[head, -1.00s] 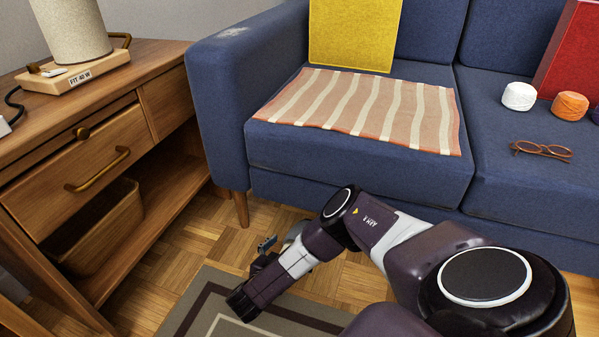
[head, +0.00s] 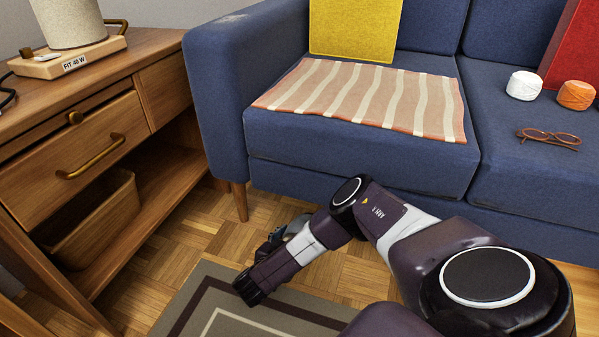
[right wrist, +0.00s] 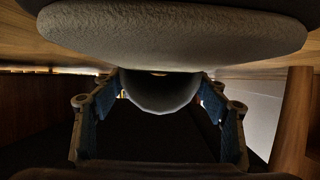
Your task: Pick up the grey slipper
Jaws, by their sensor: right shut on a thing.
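The grey slipper (right wrist: 170,33) fills the top of the right wrist view, with its rounded grey part reaching down between the fingers. My right gripper (right wrist: 159,88) is shut on it, with a blue-padded finger on each side. In the head view the slipper (head: 297,224) is only a small grey patch behind my right forearm, low by the floor in front of the sofa. The right gripper is mostly hidden there too. My left gripper is not in view.
The blue sofa (head: 350,160) stands behind, with a wooden leg (head: 239,201) close to the gripper. A wooden cabinet (head: 165,90) with a drawer and lower shelf stands at left. A bordered rug (head: 205,292) lies on the parquet. A striped cloth (head: 365,97) covers part of the seat.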

